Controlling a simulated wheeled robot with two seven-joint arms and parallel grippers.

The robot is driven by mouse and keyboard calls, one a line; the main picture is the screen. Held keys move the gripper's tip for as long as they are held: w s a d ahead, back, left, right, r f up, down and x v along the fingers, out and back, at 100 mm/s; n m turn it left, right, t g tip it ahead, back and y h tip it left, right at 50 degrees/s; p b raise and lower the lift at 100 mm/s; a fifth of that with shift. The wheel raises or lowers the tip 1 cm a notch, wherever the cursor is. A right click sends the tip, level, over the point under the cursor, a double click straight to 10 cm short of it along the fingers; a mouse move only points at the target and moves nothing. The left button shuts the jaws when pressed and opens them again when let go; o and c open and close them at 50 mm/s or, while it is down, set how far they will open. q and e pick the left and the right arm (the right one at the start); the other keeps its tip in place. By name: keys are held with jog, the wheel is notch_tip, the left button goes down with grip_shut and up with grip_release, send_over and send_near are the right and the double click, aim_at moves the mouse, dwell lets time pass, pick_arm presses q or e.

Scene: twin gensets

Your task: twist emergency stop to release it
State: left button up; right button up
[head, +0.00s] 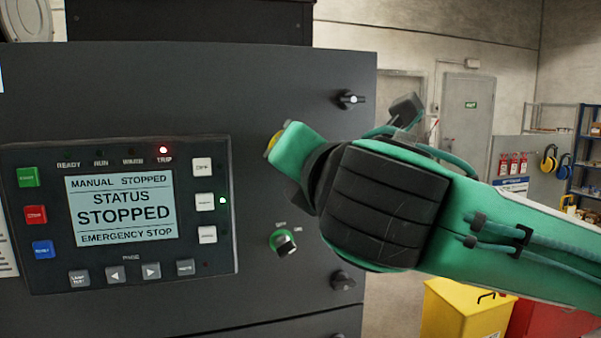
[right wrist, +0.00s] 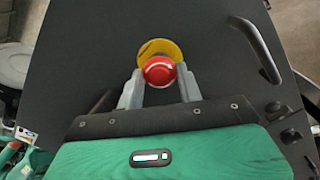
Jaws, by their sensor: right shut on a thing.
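The emergency stop, a red mushroom button (right wrist: 159,71) on a yellow round plate, sits on the dark cabinet door in the right wrist view. My right gripper (right wrist: 160,82) is shut on it, with one grey finger on each side of the red head. In the head view my right gripper (head: 290,148) reaches the cabinet from the right and hides the button; only a sliver of the yellow plate (head: 272,144) shows. My left gripper is out of view.
A key switch (head: 283,242) with a green ring is below my right gripper. Door latches (head: 348,99) stick out on the cabinet's right side. A yellow bin (head: 463,312) and a blue shelf (head: 588,150) stand behind to the right.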

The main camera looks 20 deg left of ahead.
jog(key=shift+m, duration=0.4)
jog(key=o, duration=1)
jog(key=shift+b, duration=0.3)
jog(key=b+v, duration=0.5)
jog(key=v, duration=0.8)
jog(key=shift+s+d, duration=0.3)
